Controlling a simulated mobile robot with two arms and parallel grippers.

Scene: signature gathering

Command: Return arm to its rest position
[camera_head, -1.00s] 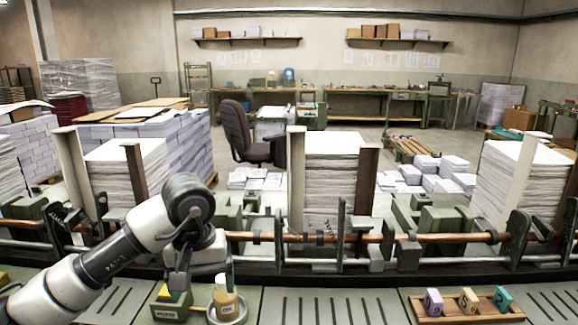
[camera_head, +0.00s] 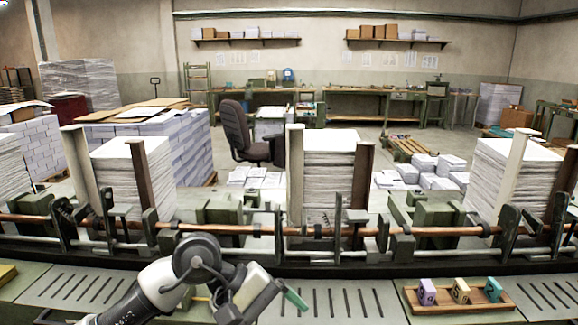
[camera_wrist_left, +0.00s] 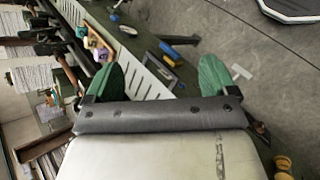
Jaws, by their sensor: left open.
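My left arm comes in from the bottom left of the head view and is bent low over the front table. My left gripper (camera_head: 290,298) points down to the right, with a green fingertip showing. In the left wrist view the gripper (camera_wrist_left: 158,70) has its two green fingers spread wide, with nothing held between them. My right arm and gripper are not in view.
A wooden tray (camera_head: 410,299) with purple, cream and teal numbered blocks sits right of the gripper. Behind runs a machine rail (camera_head: 250,229) with tall paper stacks (camera_head: 328,170). The slotted panel (camera_head: 546,293) at right is clear.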

